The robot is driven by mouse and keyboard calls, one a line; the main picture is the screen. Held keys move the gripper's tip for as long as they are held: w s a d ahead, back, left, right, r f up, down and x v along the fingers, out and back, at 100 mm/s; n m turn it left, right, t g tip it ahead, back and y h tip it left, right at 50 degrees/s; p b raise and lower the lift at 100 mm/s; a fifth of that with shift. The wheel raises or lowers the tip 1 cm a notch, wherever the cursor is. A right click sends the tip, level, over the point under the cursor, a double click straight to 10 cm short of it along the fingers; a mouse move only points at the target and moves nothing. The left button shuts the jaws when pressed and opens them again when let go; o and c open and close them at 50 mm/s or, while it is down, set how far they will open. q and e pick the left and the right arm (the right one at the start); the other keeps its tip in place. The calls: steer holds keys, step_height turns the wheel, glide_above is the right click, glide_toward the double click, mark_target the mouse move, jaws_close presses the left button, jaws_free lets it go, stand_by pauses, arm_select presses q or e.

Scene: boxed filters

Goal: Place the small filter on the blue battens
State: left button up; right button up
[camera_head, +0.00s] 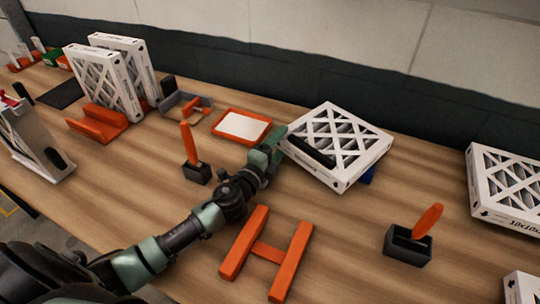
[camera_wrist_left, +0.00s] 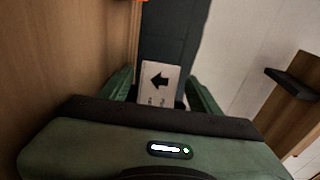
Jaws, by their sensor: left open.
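A white boxed filter (camera_head: 352,134) with a lattice face lies nearly flat right of the centre in the head view. A bit of the blue battens (camera_head: 369,175) shows under its right side; the rest is hidden beneath it. My left gripper (camera_head: 290,149) is at the filter's left edge, and a black bar lies over its face there. In the left wrist view, the filter's white side with a black arrow (camera_wrist_left: 160,80) shows between the green fingers of my left gripper (camera_wrist_left: 162,95). The fingers are spread apart; I cannot tell whether they touch it. My right gripper is not in view.
An orange H-shaped stand (camera_head: 266,252) is in front. Black holders with orange handles stand left (camera_head: 196,172) and right (camera_head: 408,245). An orange tray (camera_head: 241,126) lies behind. Upright filters (camera_head: 105,82) stand back left; another filter (camera_head: 505,188) lies far right.

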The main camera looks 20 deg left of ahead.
arm_select(q)
steer(key=s, duration=0.4)
steer(key=s+b, duration=0.1)
steer(key=s, duration=0.2)
steer(key=shift+a, duration=0.35)
